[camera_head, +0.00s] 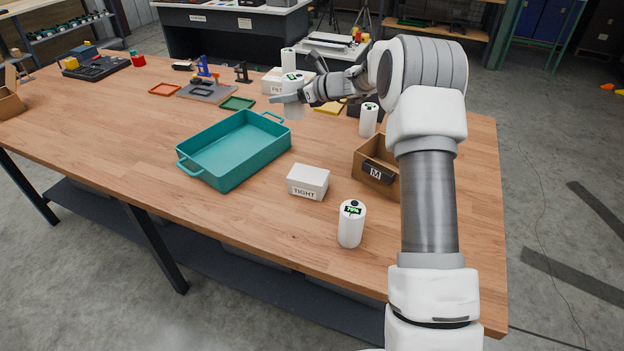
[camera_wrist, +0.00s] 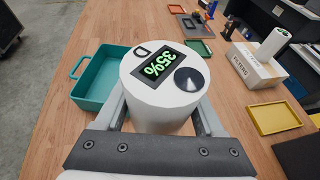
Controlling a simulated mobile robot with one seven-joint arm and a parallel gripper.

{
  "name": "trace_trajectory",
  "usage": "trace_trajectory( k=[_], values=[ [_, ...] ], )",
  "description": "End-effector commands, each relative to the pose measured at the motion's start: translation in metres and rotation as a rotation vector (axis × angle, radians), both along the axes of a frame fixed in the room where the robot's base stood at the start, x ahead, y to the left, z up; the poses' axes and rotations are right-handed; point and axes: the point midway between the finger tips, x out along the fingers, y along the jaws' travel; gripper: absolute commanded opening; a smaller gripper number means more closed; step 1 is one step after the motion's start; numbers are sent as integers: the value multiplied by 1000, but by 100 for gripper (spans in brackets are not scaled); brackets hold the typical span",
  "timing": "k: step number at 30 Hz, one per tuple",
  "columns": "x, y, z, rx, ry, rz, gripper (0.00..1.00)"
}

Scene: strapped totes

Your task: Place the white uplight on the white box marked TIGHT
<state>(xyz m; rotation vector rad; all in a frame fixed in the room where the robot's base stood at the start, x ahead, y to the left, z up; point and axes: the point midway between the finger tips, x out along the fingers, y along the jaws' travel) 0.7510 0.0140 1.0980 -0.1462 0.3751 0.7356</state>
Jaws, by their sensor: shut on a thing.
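My gripper (camera_head: 291,98) is shut on a white cylindrical uplight (camera_head: 294,112) and holds it upright beyond the teal tray. In the wrist view this uplight (camera_wrist: 150,100) fills the middle between the fingers (camera_wrist: 162,118). Its top has a dark round knob and a screen reading 35%. The white box marked TIGHT (camera_head: 308,182) sits on the near part of the table with nothing on top. It is not visible in the wrist view. Similar white cylinders stand near the front edge (camera_head: 351,226), behind the brown bin (camera_head: 368,120), and on the FILTERS box (camera_head: 288,59).
The teal tray (camera_head: 187,172) lies left of the TIGHT box, and the brown bin marked M (camera_head: 376,173) stands to its right. The FILTERS box (camera_wrist: 240,66) and a yellow tray (camera_wrist: 272,118) are near the gripper. The table's front left is clear.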

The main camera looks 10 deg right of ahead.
Motion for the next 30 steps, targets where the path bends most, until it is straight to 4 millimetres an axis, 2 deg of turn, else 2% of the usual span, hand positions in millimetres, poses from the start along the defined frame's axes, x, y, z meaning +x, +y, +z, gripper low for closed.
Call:
trace_trajectory(
  k=[5, 8, 24, 30],
  values=[
    [-2, 0, -8, 1, -4, 1, 0],
    [-9, -1, -13, 3, -3, 0, 0],
    [-96, -8, -66, 2, -1, 0, 0],
    [-114, -9, -76, 2, -2, -1, 0]
  ],
)
